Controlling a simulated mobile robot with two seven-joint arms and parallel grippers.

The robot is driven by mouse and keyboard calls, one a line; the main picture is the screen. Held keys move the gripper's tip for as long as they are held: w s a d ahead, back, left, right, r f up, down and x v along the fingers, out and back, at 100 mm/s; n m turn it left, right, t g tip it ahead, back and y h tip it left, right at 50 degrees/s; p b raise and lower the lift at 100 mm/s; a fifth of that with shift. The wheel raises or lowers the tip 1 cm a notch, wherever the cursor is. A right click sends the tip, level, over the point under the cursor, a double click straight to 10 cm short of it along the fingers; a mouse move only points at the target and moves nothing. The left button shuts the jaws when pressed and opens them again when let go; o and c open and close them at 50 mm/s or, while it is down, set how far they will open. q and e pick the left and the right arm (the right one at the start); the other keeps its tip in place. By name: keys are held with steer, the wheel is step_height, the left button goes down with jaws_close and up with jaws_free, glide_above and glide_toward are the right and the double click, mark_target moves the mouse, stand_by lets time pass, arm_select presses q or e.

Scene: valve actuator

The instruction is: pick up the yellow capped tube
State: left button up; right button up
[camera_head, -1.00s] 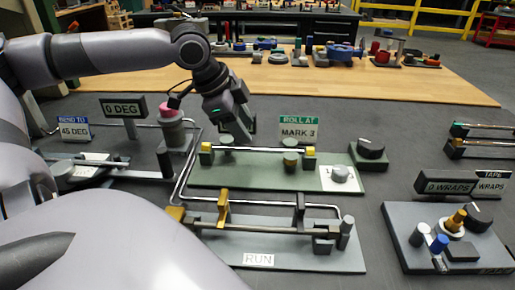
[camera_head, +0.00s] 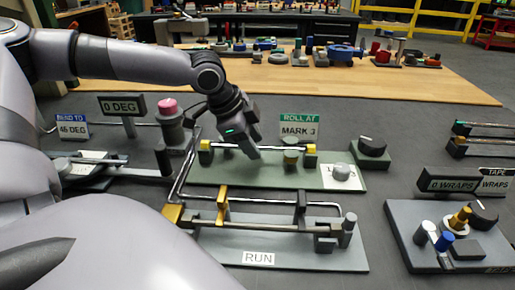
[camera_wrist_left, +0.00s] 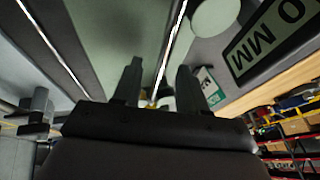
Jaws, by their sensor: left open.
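The yellow capped tube (camera_head: 275,149) is a thin silvery rod lying level above the green board (camera_head: 210,175), with a yellow cap near each end. My left gripper (camera_head: 253,153) points down at the middle of the tube and hides a short part of it. In the left wrist view its two dark fingers (camera_wrist_left: 158,85) are apart, and a thin bright rod (camera_wrist_left: 171,48), likely the tube, runs up from between them. I cannot tell whether the fingers touch it. My right gripper is not in view.
A "ROLL AT MARK 3" sign (camera_head: 299,128) stands behind the tube. A grey "RUN" board (camera_head: 345,259) with a rod and yellow block is in front. A pink-topped post (camera_head: 170,120) stands left. A black knob block (camera_head: 372,150) and "0 WRAPS" station (camera_head: 410,235) are right.

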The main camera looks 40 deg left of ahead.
arm_select(q)
jaws_close()
steer(key=shift+r, duration=0.15)
step_height(320, 180, up, 18)
steer(key=p, duration=0.3)
